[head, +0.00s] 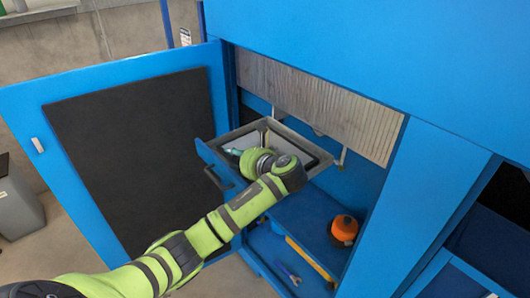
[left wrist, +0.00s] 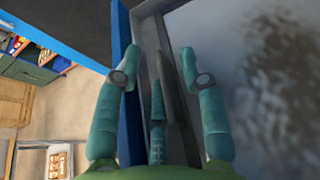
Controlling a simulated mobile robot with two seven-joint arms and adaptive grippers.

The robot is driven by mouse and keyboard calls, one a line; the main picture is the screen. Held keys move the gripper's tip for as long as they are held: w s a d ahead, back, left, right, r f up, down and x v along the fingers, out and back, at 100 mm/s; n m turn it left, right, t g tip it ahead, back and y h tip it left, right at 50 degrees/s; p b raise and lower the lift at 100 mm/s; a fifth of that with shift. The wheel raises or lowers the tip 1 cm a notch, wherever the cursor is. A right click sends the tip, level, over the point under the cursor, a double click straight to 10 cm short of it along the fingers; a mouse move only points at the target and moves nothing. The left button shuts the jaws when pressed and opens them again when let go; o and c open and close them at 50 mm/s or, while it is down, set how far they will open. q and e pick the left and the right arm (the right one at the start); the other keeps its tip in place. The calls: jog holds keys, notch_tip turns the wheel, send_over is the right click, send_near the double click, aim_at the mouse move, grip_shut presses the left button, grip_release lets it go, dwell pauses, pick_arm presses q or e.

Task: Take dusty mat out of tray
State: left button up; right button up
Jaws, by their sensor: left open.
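The tray (head: 300,141) is a grey, shallow box in a pulled-out blue drawer inside the open cabinet. The mat (left wrist: 265,85) lies in it, pale grey with a dark, blotchy dusty patch. In the head view my arm covers part of the mat. My left gripper (head: 233,151) is over the tray's left, front side. In the left wrist view its teal fingers (left wrist: 158,78) are spread, with the tray's edge and a dark upright strip between them. I cannot tell whether they touch anything. My right gripper is in neither view.
The blue cabinet door (head: 52,100) with a dark panel stands open at left. An orange round object (head: 344,229) sits on the lower shelf. Slatted grey strips (head: 318,104) hang above the tray. A grey bin (head: 17,205) stands at far left.

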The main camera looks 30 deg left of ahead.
pick_arm(q)
jog(key=shift+d, duration=0.25)
grip_shut()
jog(key=shift+r, duration=0.1)
jog(key=shift+a, duration=0.1)
